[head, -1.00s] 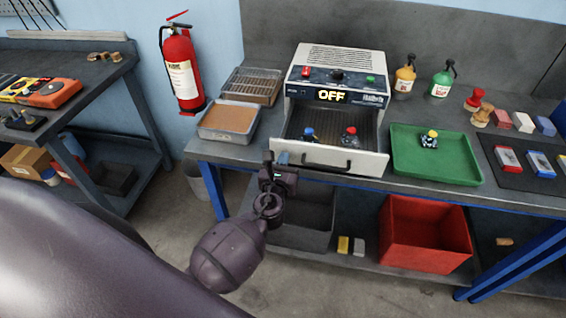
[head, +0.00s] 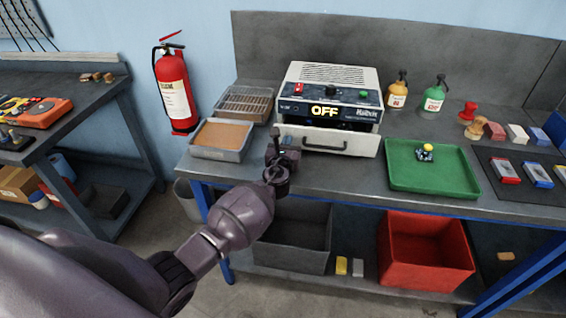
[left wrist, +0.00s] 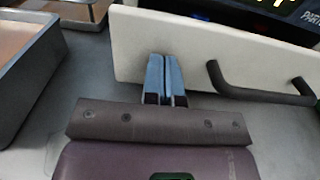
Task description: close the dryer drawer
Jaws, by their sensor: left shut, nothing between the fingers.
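The dryer (head: 328,92) stands at the back of the bench with its display reading OFF. Its drawer, with a pale front (head: 362,146) and dark handle (head: 324,147), is almost fully in; a narrow dark gap shows above the front. The drawer front also fills the upper part of the left wrist view (left wrist: 150,45), with the handle (left wrist: 255,95) to the right. My left gripper (head: 285,142) is shut and empty, its blue fingertips (left wrist: 165,62) at the drawer front, left of the handle. They look in contact. My right gripper is not in view.
A tray with a brown surface (head: 222,138) and a wire-rack tray (head: 245,103) sit left of the dryer. A green tray (head: 432,182) holding a small yellow-topped item lies to the right. Bins stand on the shelf below.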

